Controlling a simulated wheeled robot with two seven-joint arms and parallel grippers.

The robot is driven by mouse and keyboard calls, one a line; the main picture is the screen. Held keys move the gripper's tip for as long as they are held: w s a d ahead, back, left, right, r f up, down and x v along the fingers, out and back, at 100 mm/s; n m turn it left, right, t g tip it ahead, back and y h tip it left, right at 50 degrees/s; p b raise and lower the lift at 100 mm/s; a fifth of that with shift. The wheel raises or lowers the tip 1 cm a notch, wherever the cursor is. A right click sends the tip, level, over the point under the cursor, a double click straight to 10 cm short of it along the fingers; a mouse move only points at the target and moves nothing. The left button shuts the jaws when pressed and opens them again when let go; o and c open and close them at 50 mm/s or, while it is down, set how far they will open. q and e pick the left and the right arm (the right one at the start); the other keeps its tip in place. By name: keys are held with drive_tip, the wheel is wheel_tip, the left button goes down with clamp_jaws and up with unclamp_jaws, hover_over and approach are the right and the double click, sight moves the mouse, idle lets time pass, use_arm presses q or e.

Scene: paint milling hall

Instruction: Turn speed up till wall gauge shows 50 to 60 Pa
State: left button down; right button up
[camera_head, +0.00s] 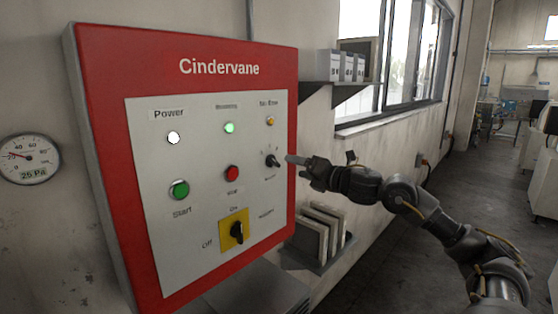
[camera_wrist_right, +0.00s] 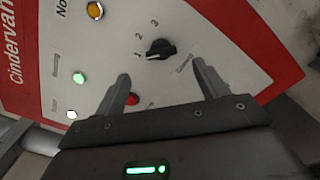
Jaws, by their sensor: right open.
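The round white wall gauge (camera_head: 29,158) hangs left of the red Cindervane panel (camera_head: 100,150). Its digital strip reads 25 Pa and its red needle points to the left, near 20. The black speed knob (camera_head: 272,161) is at the panel's right side. In the right wrist view the knob (camera_wrist_right: 160,49) has the marks 1, 2 and 3 around it; I cannot tell surely which one it points to. My right gripper (camera_head: 296,160) is just right of the knob. It also shows in the right wrist view (camera_wrist_right: 161,72), open and empty, the knob ahead between its fingers.
The panel has a lit white power lamp (camera_head: 173,138), a lit green lamp (camera_head: 229,128), an amber lamp (camera_head: 270,121), a green start button (camera_head: 179,189), a red button (camera_head: 232,173) and a yellow-backed rotary switch (camera_head: 235,231). Shelves (camera_head: 318,92) stick out right of the panel.

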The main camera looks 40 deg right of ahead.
sight(273, 162)
drive_tip(key=w+p, duration=0.5)
drive_tip(key=w, duration=0.3)
drive_tip(key=shift+w+a, duration=0.25)
drive_tip(key=shift+a, duration=0.05)
drive_tip(key=c, duration=1)
